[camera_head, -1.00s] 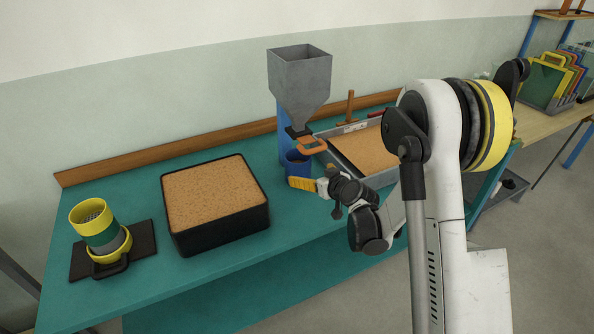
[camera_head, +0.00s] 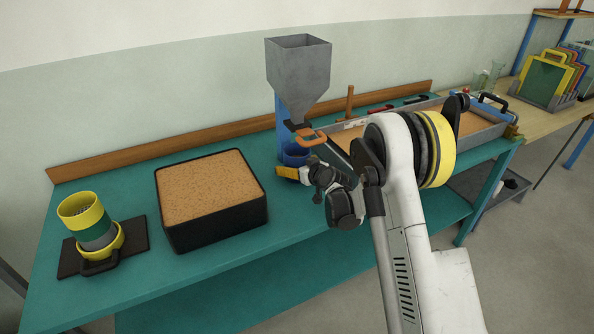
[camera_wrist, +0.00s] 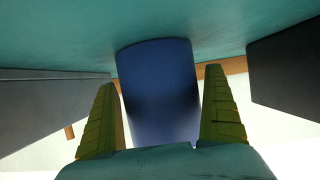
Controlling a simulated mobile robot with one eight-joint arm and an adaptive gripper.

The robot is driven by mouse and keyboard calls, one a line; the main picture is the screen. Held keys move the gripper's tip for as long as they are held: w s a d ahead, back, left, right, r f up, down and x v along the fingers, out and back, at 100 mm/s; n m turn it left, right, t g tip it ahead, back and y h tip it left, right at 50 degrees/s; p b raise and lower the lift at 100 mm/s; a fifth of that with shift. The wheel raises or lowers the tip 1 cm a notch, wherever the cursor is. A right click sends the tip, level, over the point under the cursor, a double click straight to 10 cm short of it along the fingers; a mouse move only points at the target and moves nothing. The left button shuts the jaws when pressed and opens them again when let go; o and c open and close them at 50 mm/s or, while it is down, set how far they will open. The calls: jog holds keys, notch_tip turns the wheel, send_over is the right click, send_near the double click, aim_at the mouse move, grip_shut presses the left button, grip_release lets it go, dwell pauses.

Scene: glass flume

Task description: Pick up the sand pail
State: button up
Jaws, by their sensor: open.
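The sand pail (camera_head: 295,156) looks to be the blue round vessel under the grey hopper (camera_head: 299,72) in the head view. In the wrist view the blue pail (camera_wrist: 158,95) fills the middle, between the two yellow-green fingers. My gripper (camera_wrist: 160,79) is open, with one finger on each side of the pail and a visible gap at both sides. In the head view my gripper (camera_head: 287,173) is at the near side of the pail and hides its lower part. I cannot tell whether anything touches it.
An orange loop (camera_head: 308,138) sits at the hopper outlet just above the pail. A black sand-filled box (camera_head: 215,235) stands left. A yellow-green cylinder stack (camera_head: 92,222) is farther left. A long grey sand tray (camera_head: 482,135) lies right. Bare teal bench shows in front.

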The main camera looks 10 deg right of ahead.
aim_at(291, 154)
jog(key=shift+w, duration=0.1)
jog(key=c, duration=1.2)
jog(key=shift+o, duration=0.2)
jog(key=shift+r, duration=0.1)
jog(key=shift+r+p, duration=1.15)
jog(key=shift+r, duration=0.6)
jog(key=s+d, duration=0.1)
jog(key=s, duration=0.3)
jog(key=s+d, duration=0.2)
jog(key=s, duration=0.3)
jog(key=s+d, duration=0.1)
jog(key=s, duration=0.4)
jog(key=shift+s+d+f+p, duration=0.2)
jog(key=shift+d+p, duration=0.15)
jog(key=shift+d, duration=0.05)
jog(key=shift+s+d+r+b, duration=0.1)
jog(key=shift+s+d+b, duration=0.1)
jog(key=shift+s+b, duration=0.45)
jog(key=shift+s+d+b, duration=0.2)
jog(key=shift+s+b, duration=0.3)
jog(key=shift+s, duration=0.15)
